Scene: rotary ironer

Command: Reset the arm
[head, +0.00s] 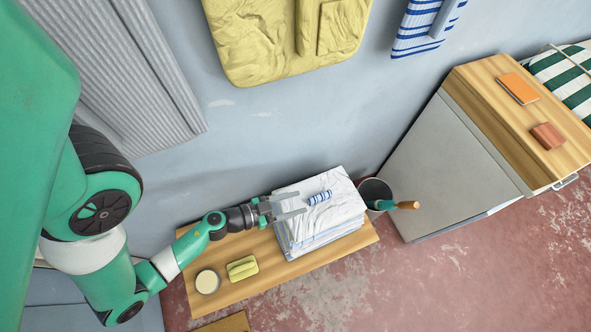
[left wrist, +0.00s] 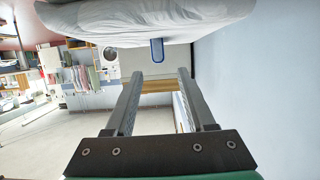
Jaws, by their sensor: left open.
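My left arm reaches in from the left in the head view, and its gripper (head: 289,206) is at the left side of a stack of folded white cloths (head: 335,222) on a wooden bench (head: 232,290). The left gripper is open, its two fingers apart with nothing between them in the left wrist view (left wrist: 155,75). A small blue-and-white striped roll (head: 320,197) lies on the stack, just right of the fingertips. White cloth (left wrist: 140,22) fills the top of the left wrist view. I cannot tell whether the fingers touch the stack. My right gripper is not in view.
A round cup (head: 207,281) and a yellow folded cloth (head: 242,268) sit on the bench left of the stack. A bucket (head: 374,192) with a wooden-handled tool stands right of it. A grey cabinet (head: 450,165) with a wooden top is further right. The red floor at lower right is clear.

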